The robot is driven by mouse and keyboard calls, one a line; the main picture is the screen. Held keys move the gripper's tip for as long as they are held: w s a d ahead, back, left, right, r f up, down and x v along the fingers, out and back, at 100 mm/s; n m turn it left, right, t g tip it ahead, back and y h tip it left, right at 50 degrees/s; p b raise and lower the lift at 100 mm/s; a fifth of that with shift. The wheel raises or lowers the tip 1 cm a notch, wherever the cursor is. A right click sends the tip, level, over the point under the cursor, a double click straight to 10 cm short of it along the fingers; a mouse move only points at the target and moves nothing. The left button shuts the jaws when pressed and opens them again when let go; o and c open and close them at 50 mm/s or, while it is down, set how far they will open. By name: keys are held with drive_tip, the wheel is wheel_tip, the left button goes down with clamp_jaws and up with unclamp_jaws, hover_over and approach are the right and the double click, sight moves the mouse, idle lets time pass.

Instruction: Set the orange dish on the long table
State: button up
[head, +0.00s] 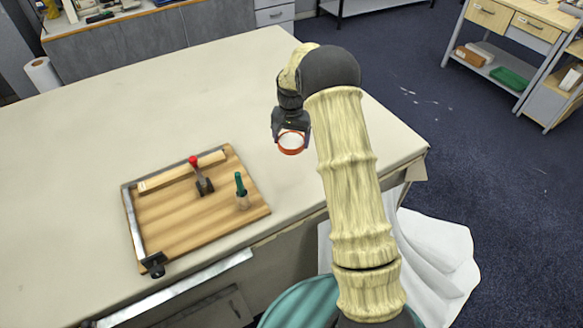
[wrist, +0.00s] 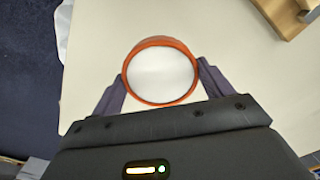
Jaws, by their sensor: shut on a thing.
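The orange dish (head: 291,143) is a small round dish with an orange rim and a white inside. My gripper (head: 290,138) is shut on it, over the right part of the long table (head: 90,110). In the wrist view the dish (wrist: 161,72) sits between the two dark fingers of my gripper (wrist: 161,85), one finger at each side of its rim. The dish looks level. I cannot tell whether its underside touches the cloth or is a little above it.
A wooden board (head: 170,221) with a metal edge, a red-knobbed clamp (head: 200,178) and a green-handled tool (head: 241,190) lies left of the dish. The cloth around the dish is clear. The table's right edge (head: 400,160) is nearby.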

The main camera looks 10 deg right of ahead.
drive_tip(key=p, duration=0.2)
hover_over(291, 167)
drive_tip(key=f, duration=0.6)
drive_tip(key=shift+w+a, duration=0.1)
drive_tip(key=shift+w, duration=0.1)
drive_tip(key=shift+s+f, duration=0.1)
drive_tip(key=shift+s, duration=0.05)
drive_tip(key=shift+d+f, duration=0.1)
drive_tip(key=shift+d, duration=0.1)
drive_tip(key=shift+f, duration=0.25)
drive_tip(key=shift+a+f+p, duration=0.1)
drive_tip(key=shift+f+p, duration=0.45)
drive_tip(key=shift+f, duration=0.95)
drive_tip(key=shift+f, duration=0.15)
drive_tip(key=o, duration=1.4)
drive_tip(key=shift+c, duration=0.2)
